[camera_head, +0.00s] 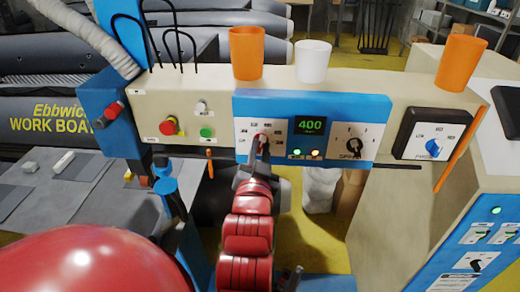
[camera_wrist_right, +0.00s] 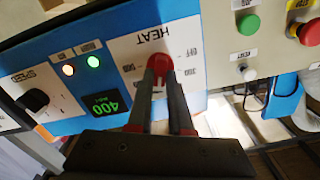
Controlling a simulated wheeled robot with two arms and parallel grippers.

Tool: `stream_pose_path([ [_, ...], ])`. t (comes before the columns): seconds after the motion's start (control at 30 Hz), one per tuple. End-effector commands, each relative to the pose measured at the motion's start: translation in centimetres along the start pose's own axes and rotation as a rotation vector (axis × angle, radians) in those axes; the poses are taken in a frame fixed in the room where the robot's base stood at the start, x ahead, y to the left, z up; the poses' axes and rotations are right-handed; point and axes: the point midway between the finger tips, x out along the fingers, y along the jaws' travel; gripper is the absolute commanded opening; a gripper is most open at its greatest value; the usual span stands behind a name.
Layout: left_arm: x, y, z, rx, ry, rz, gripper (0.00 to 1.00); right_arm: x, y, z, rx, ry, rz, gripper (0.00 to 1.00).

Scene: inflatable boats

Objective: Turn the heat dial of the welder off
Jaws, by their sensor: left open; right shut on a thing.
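The welder's cream panel (camera_head: 380,97) spans the head view, with a blue-framed control plate (camera_head: 375,110). The red heat dial (camera_head: 262,136) is at the plate's left end. It also shows in the right wrist view (camera_wrist_right: 159,62) under the word HEAT, with OFF among the labels around it. My right gripper (camera_head: 260,152) is shut on the dial, its fingertips (camera_wrist_right: 161,78) at either side. The fingers partly cover the dial, so I cannot tell its exact setting. The display (camera_head: 309,126) reads 400.
A red button (camera_head: 169,126) and a green button (camera_head: 206,132) are to the left. Orange cups (camera_head: 246,55) and a white cup (camera_head: 313,62) stand on top. Another machine (camera_head: 470,245) is at right.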

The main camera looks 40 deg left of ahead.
Motion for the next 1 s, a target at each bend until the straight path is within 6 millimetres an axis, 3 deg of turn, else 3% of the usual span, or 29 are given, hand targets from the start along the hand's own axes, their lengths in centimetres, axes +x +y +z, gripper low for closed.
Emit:
stream_pose_path([
  [0.37,-0.6,0.0,0.1,0.0,0.0,0.0,0.67,0.0,0.0,0.1,-0.105,0.0,0.0,0.0],
  [1.0,-1.9,0.1,0.3,0.0,0.0,0.0,0.67,0.0,-0.3,0.2,-0.68,0.0,0.0,0.0],
])
